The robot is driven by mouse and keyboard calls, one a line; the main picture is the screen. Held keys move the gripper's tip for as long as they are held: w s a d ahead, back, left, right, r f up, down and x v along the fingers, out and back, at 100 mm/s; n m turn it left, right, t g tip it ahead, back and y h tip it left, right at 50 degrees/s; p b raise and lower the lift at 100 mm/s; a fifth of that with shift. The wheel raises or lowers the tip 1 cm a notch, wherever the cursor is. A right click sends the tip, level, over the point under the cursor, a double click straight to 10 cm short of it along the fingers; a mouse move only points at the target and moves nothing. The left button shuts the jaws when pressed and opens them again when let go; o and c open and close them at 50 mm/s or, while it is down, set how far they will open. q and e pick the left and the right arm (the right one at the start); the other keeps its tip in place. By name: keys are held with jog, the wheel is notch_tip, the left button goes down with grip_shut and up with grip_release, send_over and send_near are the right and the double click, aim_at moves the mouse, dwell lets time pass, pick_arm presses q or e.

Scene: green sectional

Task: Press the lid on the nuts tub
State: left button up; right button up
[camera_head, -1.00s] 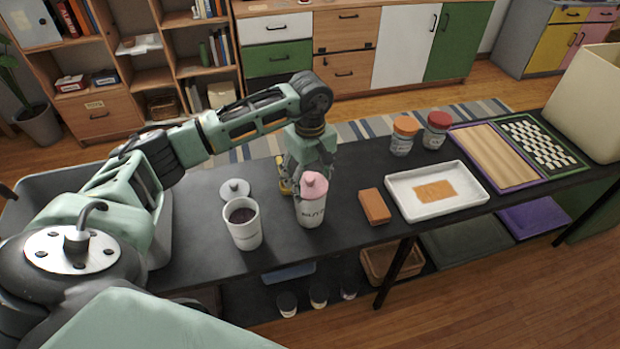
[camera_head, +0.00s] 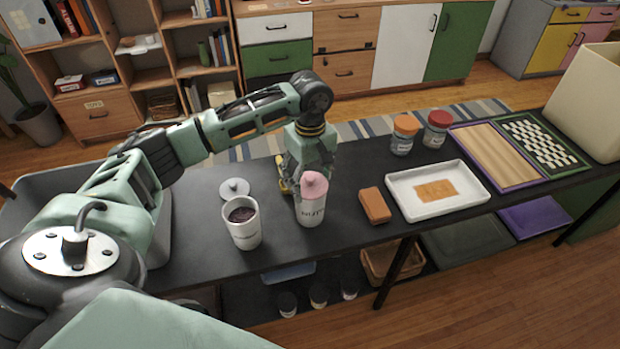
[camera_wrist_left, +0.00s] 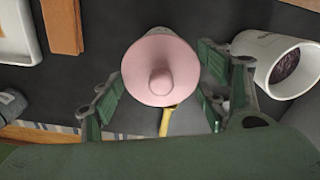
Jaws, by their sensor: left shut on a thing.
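The nuts tub (camera_head: 311,214) is a white cylinder with dark lettering, standing upright on the black table. A pink lid (camera_head: 315,186) with a round knob sits on top of it, and I see no clear gap between them. The lid (camera_wrist_left: 160,70) fills the middle of the left wrist view and hides most of the tub. My right gripper is not in view.
Left of the tub stand an open white canister (camera_head: 243,226) with dark contents and a loose grey lid (camera_head: 234,188). To the right are an orange-brown block (camera_head: 374,206) and a white tray (camera_head: 475,196). Two jars (camera_head: 404,136) stand behind. The front table edge is close.

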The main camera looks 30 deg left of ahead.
pick_arm(q)
jog(key=o, duration=1)
jog(key=shift+o, duration=0.4)
jog(key=shift+o, duration=1)
jog(key=shift+r, duration=0.1)
jog(key=shift+r+p, duration=1.95)
jog(key=shift+r, duration=1.5)
jog(key=shift+c, duration=0.4)
